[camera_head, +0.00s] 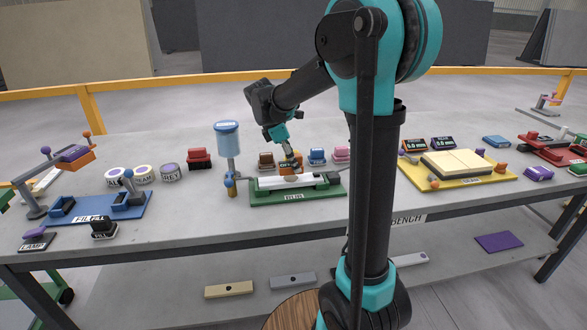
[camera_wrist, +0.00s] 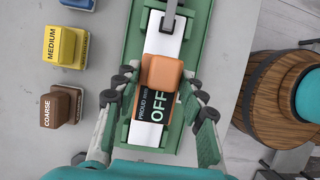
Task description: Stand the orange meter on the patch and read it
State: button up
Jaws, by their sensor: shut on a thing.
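The orange meter (camera_head: 290,174) is in my gripper (camera_head: 291,158), over the white slab (camera_head: 267,183) on the green fixture (camera_head: 262,198). In the wrist view the orange meter (camera_wrist: 161,75) shows a black face reading "PROUD mm" and "OFF". My gripper's fingers (camera_wrist: 160,92) are closed in on both its sides. The meter overlaps the white slab (camera_wrist: 155,45); I cannot tell whether it touches it. The patch cannot be picked out on the slab; the meter and fingers hide part of the surface.
Coloured blocks stand behind the fixture, among them a brown block labelled COARSE (camera_wrist: 60,106) and a yellow one labelled MEDIUM (camera_wrist: 66,46). A blue-topped dispenser (camera_head: 228,145) stands at the fixture's left. A yellow board with pale slabs (camera_head: 455,163) lies right.

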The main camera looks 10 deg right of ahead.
aim_at(280, 165)
jog(key=shift+f, duration=1.3)
jog(key=shift+f, duration=0.15)
jog(key=o, duration=1.2)
jog(key=shift+o, duration=0.2)
jog(key=v, duration=1.2)
